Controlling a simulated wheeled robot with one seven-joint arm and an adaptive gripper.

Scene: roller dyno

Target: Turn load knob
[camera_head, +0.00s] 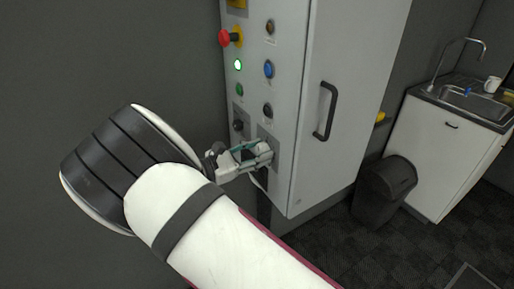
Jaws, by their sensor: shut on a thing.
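A tall grey control cabinet (345,75) stands in the middle of the head view, with a panel of knobs and buttons on its left face. My gripper (266,154) is at the lower right of that panel, its fingers closed around a knob on a grey plate. The knob is mostly hidden by the fingers, and its label cannot be read. A second dark knob (238,125) sits to the upper left of my gripper, on its own plate.
Above are a red stop button (225,38), a lit green lamp (238,65), a blue button (268,69) and a black knob (267,110). A black door handle (325,111) juts out at right. A dark bin (384,190) and sink unit (445,145) stand farther right.

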